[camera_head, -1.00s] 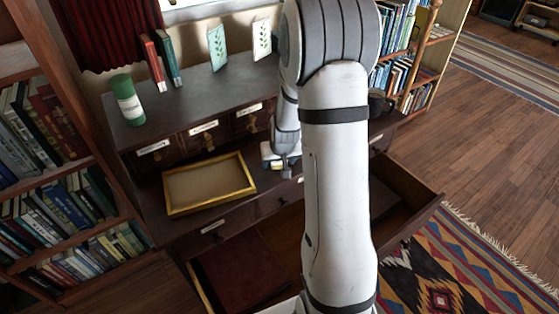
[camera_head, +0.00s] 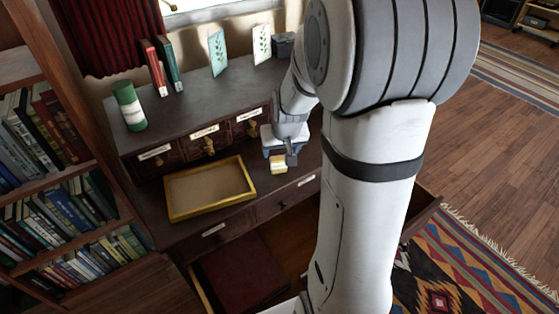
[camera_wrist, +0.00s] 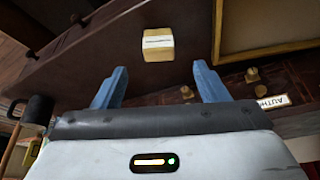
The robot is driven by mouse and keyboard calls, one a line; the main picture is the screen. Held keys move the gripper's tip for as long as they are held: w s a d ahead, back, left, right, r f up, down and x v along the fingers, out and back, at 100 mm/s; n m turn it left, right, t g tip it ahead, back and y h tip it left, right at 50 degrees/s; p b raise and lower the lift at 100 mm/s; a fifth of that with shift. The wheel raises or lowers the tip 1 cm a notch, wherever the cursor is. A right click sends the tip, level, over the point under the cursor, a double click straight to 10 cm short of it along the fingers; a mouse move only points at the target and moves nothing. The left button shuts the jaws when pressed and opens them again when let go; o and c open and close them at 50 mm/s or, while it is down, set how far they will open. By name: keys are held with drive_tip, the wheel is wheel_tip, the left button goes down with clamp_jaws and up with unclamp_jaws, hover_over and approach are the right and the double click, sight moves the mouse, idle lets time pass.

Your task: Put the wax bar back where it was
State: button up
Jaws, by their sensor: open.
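The wax bar (camera_head: 278,167) is a small pale yellow block on the desk surface, just right of a yellow-framed tray (camera_head: 173,210). In the wrist view the wax bar (camera_wrist: 158,46) has a white label band and lies beyond the fingertips, roughly centred between them. My gripper (camera_head: 280,155) is just behind and above the wax bar in the head view and hides part of it. In the wrist view my gripper (camera_wrist: 159,72) has its two blue fingers spread, with nothing between them.
Small labelled drawers (camera_head: 205,141) with brass knobs stand behind the tray. A green tin (camera_head: 128,107), books and cards stand on the desk top. An open drawer (camera_head: 240,270) juts out below. A dark cup (camera_wrist: 36,110) shows in the wrist view.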

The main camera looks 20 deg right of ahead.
drive_tip(key=s+a+r+n+g, duration=0.1)
drive_tip(key=s+a+r, duration=0.3)
drive_tip(key=s, duration=0.5)
drive_tip(key=s+a+r+n+g, duration=0.1)
drive_tip(key=s+a+r, duration=0.3)
drive_tip(key=s, duration=0.5)
drive_tip(key=shift+s+a+y, duration=0.4)
drive_tip(key=shift+a, duration=0.45)
drive_tip(key=w+p+v, duration=0.1)
drive_tip(key=p+v, duration=0.6)
drive_tip(key=shift+r, duration=0.5)
drive_tip(key=shift+f, duration=0.1)
drive_tip(key=c, duration=0.6)
drive_tip(key=shift+a, duration=0.1)
drive_tip(key=shift+c, duration=0.4)
